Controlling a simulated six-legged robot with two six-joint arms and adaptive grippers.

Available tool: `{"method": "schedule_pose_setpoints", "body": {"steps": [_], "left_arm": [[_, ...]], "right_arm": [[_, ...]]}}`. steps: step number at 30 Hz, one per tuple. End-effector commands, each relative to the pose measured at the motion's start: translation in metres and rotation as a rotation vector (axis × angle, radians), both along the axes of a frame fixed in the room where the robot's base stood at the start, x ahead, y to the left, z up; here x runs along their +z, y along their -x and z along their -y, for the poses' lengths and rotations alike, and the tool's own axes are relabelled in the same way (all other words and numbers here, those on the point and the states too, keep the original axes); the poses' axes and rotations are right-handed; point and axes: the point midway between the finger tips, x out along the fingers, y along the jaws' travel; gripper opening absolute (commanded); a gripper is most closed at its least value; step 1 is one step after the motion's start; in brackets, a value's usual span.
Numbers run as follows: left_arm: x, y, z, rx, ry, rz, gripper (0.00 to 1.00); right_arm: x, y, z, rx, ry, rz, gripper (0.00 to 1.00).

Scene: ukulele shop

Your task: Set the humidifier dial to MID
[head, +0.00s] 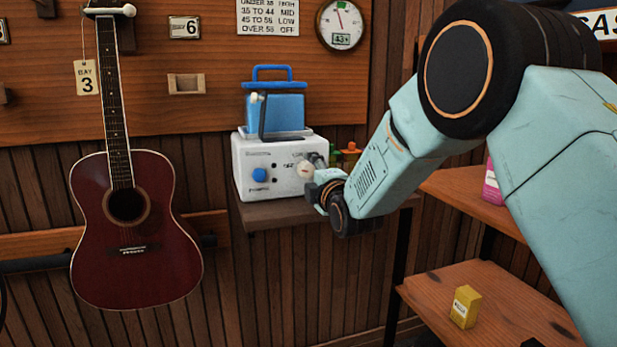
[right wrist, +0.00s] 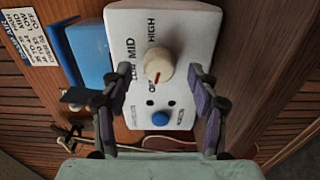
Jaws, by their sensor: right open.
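The humidifier (head: 240,168) is a white box on a small wall shelf, with a blue tank (head: 285,113) on top. Its cream dial (head: 306,170) is on the front face; in the right wrist view the dial (right wrist: 160,65) has a red mark at its lower edge, toward the OFF label. LOW, MID and HIGH are printed around it. A blue button (right wrist: 160,118) lies below. My right gripper (head: 322,188) is in front of the humidifier's right side. Its open fingers (right wrist: 160,84) stand either side of the dial, apart from it. My left gripper is not in view.
A dark red guitar (head: 135,235) hangs at the left. A humidity chart (head: 268,17) and a round gauge (head: 341,22) are on the wall above. Small green and orange items (head: 349,150) stand right of the humidifier. A yellow box (head: 465,306) is on a lower shelf.

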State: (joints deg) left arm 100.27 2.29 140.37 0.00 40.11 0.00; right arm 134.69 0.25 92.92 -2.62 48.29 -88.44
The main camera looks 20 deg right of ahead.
Motion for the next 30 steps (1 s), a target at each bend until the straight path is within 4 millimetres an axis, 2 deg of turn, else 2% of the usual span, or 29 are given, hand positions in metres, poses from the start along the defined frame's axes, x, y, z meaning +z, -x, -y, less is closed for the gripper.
{"method": "schedule_pose_setpoints", "body": {"steps": [6, 16, 30], "left_arm": [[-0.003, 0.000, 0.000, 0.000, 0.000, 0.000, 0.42], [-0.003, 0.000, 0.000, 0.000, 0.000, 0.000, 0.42], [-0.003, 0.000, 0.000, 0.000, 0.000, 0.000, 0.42]], "right_arm": [[0.000, -0.016, -0.002, 0.003, 0.000, 0.000, 0.61], [0.000, -0.018, -0.002, 0.003, 0.000, -0.001, 0.61], [0.000, -0.018, -0.002, 0.003, 0.000, -0.001, 0.21]]}}
